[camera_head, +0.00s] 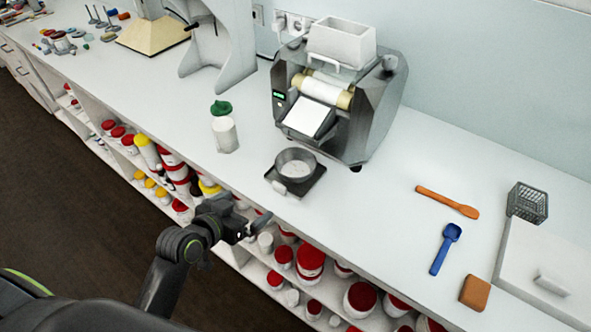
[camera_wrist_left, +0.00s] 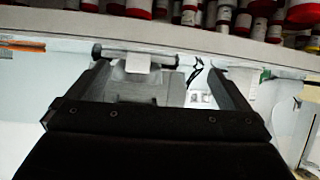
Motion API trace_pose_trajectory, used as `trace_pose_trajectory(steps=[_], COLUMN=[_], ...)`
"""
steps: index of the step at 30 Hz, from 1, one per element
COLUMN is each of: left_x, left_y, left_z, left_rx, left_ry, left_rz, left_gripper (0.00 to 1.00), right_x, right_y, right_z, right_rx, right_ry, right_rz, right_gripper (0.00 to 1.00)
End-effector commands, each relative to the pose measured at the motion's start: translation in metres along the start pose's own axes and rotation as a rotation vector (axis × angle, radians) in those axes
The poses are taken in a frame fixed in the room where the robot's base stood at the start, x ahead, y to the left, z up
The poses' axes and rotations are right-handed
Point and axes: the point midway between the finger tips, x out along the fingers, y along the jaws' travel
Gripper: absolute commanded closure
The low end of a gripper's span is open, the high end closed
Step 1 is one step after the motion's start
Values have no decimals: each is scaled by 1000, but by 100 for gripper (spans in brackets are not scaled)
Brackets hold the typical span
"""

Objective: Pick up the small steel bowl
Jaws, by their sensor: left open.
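The small steel bowl (camera_head: 296,163) sits upright on a dark, flat square scale (camera_head: 309,185) on the white counter, in front of the mill. My left gripper (camera_head: 258,226) is open and empty at the counter's front edge, below and left of the bowl and apart from it. Its two dark fingers stand wide apart in the left wrist view (camera_wrist_left: 165,75). I cannot make out the bowl there for certain. My right gripper is not in view.
The grey mill (camera_head: 375,110) stands close behind the bowl. A white jar (camera_head: 224,135) with a green item behind it stands to the left. An orange spatula (camera_head: 447,201), blue scoop (camera_head: 445,249) and brown block (camera_head: 475,292) lie right. Shelves of red-lidded jars (camera_head: 310,262) run below the counter.

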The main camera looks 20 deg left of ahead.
Motion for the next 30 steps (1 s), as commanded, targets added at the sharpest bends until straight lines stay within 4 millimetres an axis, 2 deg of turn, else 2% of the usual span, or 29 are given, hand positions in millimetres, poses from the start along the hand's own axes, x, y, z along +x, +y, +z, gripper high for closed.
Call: trace_pose_trajectory(steps=[3, 9, 14, 30], left_x=[-10, -28, -31, 55], left_y=[8, 22, 28, 35], left_z=[-21, -51, -63, -75], left_rx=[24, 60, 73, 72], left_ry=[40, 98, 118, 117], left_rz=[22, 59, 74, 75], left_gripper=[0, 0, 0, 0], right_x=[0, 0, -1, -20], right_y=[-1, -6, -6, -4], right_z=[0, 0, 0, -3], right_rx=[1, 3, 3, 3], right_ry=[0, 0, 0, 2], right_rz=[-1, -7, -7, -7], right_gripper=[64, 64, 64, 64])
